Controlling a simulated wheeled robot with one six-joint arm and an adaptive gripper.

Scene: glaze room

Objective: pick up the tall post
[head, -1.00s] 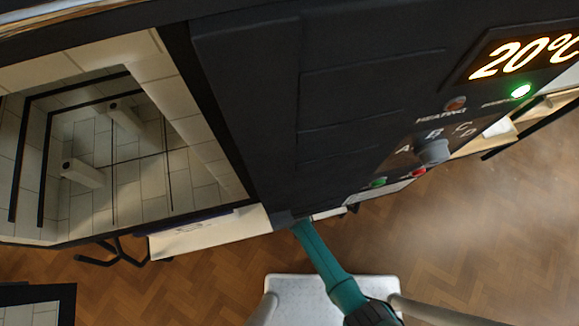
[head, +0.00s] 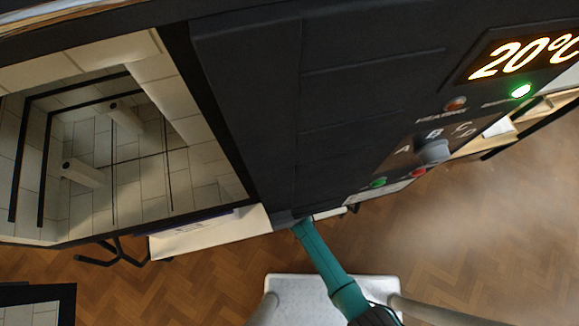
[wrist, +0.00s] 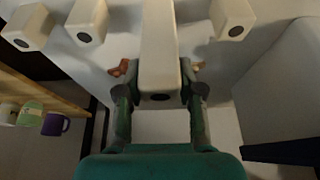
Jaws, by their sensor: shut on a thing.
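The tall post (wrist: 159,45) is cream, long and square in section, with a dark hole in its near end. In the wrist view it stands between the two fingers of my gripper (wrist: 160,92), which are shut on it.
The kiln (head: 245,90) has an open brick chamber (head: 203,155) holding two cream blocks (head: 83,173) (head: 125,117). In the wrist view, a wooden shelf (wrist: 45,88) with cups, including a purple mug (wrist: 55,124), is at left. A large grey block (wrist: 285,90) is at right.

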